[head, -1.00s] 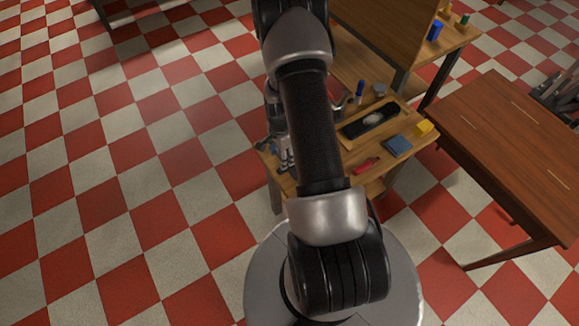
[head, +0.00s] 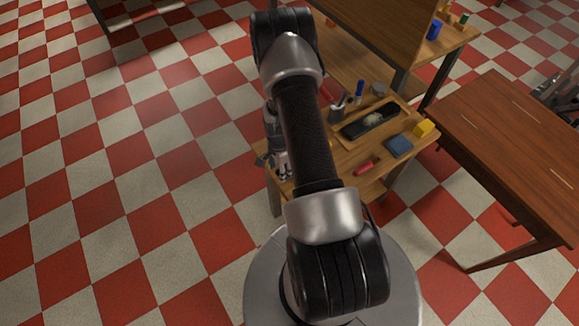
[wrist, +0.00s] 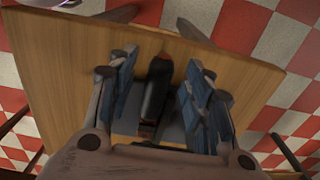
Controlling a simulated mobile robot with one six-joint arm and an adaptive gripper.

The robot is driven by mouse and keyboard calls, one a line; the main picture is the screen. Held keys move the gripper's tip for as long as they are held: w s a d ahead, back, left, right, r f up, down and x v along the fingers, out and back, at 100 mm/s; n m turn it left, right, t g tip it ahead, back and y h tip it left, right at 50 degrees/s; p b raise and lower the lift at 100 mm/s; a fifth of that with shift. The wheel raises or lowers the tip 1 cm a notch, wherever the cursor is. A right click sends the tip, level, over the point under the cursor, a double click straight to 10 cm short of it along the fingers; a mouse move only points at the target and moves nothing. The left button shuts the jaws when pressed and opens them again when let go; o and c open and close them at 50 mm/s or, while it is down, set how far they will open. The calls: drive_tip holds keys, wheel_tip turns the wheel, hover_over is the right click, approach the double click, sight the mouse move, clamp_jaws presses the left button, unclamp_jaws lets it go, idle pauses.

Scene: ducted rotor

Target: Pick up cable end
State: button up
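My gripper (wrist: 158,98) is open, its blue-padded fingers pointing at the wooden workbench. A dark, elongated thing (wrist: 157,88) lies between the fingers in the wrist view, with gaps on both sides. It may be the cable end, but I cannot tell for sure; its near part meets a grey patch that is partly hidden by my gripper. In the head view my gripper (head: 283,172) is at the left edge of the workbench (head: 345,172), partly behind my arm. No cable end can be made out there.
The workbench also holds a black tray item (head: 370,122), a blue block (head: 399,145), a yellow block (head: 424,128), a red tool (head: 366,166) and a cup of tools (head: 338,112). A brown table (head: 510,150) stands to the right. The floor at left is clear.

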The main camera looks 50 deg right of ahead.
clamp_jaws()
idle(0.3)
